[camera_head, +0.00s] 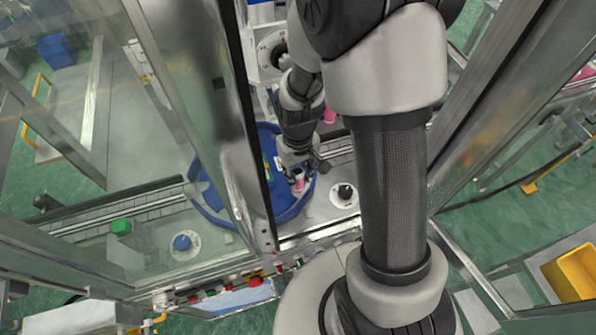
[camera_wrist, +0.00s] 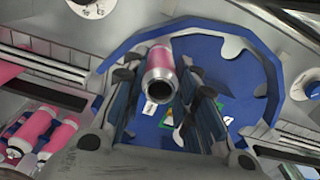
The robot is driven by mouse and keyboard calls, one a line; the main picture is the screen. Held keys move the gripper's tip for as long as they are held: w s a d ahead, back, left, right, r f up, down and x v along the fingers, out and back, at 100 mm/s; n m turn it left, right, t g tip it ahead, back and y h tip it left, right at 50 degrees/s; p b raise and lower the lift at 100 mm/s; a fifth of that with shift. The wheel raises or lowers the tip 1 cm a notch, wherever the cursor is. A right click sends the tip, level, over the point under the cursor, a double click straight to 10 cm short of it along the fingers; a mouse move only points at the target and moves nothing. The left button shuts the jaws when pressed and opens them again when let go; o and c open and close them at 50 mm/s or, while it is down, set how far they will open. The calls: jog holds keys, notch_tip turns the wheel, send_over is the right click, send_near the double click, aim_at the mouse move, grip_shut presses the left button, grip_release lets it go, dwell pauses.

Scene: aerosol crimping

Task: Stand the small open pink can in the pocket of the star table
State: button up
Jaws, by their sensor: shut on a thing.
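My gripper (camera_head: 297,174) is low over the blue star table (camera_head: 207,198) inside the machine. It is shut on a small pink can (camera_head: 298,184). In the wrist view the pink can (camera_wrist: 161,62) shows its bare metal shoulder and dark open mouth between the fingers of my gripper (camera_wrist: 165,85). The star table (camera_wrist: 262,62) lies behind and around it, with scalloped pockets along its edge. I cannot tell whether the can's base touches anything or sits in a pocket.
More pink cans (camera_wrist: 40,128) are at the left in the wrist view. A black knob (camera_head: 345,190) on a white dial stands right of the table. Glass panels and metal frames flank the arm.

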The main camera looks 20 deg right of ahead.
aim_at(298, 183)
jog(key=shift+f+b, duration=0.95)
jog(key=shift+f, duration=0.25)
jog(key=shift+f+b, duration=0.9)
jog(key=shift+f, duration=0.2)
jog(key=shift+s+f+b, duration=0.1)
jog(key=shift+f+b, duration=0.35)
jog(key=shift+f, duration=0.05)
jog(key=o, duration=0.9)
jog(key=shift+o, duration=0.2)
jog(key=shift+r, duration=0.15)
notch_tip(298, 183, up, 11)
jog(key=shift+r, duration=0.4)
